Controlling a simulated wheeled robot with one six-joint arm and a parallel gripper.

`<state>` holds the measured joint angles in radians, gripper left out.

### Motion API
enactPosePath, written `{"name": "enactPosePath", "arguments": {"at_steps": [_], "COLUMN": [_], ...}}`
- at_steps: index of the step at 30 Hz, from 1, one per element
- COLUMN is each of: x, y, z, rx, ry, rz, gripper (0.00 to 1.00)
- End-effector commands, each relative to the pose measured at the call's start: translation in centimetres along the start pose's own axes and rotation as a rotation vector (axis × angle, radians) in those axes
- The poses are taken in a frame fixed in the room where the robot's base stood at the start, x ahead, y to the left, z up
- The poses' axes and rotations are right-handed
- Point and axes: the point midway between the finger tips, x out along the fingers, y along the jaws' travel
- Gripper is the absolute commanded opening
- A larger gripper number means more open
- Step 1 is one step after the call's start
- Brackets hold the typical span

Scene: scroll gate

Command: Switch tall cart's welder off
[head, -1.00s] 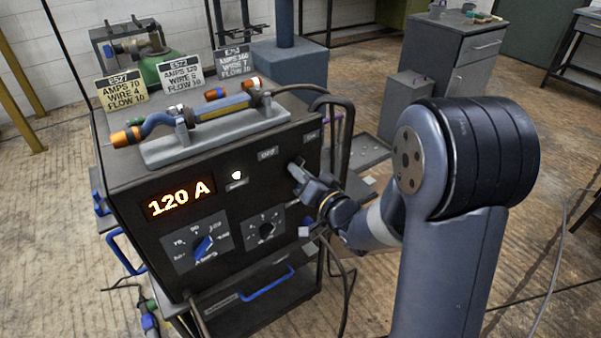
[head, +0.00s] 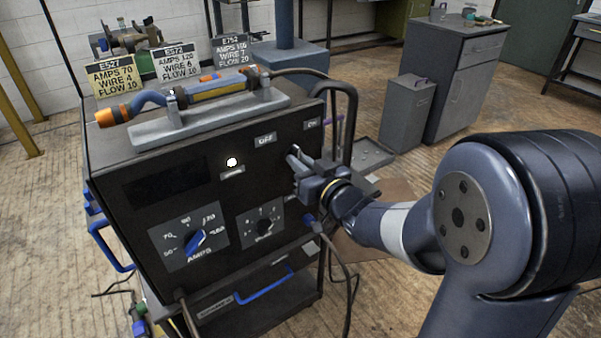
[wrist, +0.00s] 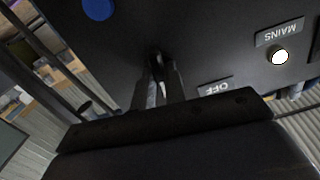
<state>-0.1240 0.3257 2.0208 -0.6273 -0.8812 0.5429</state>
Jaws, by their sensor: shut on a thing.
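The welder (head: 150,240) is a dark box on the cart, with a torch (head: 185,97) lying on top. Its display (head: 165,182) is dark. The white lamp (head: 232,162) above the MAINS label is lit; it also shows in the wrist view (wrist: 280,57). My gripper (head: 293,155) is at the upper right of the front panel, between the OFF label (head: 265,139) and the ON label (head: 312,124). In the wrist view its fingers (wrist: 157,85) are shut on a small dark switch lever, mostly hidden between them. The OFF label (wrist: 215,88) is beside the fingers.
Below are an AMPS knob (head: 196,240) and a second knob (head: 264,226). Label cards (head: 113,76) stand on top.

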Motion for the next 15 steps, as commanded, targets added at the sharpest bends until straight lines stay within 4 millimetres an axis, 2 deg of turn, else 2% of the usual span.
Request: {"name": "enactPosePath", "arguments": {"at_steps": [15], "x": [-0.01], "y": [0.04], "z": [0.35], "rx": [-0.485], "ry": [0.002], "rz": [0.0], "gripper": [0.0]}}
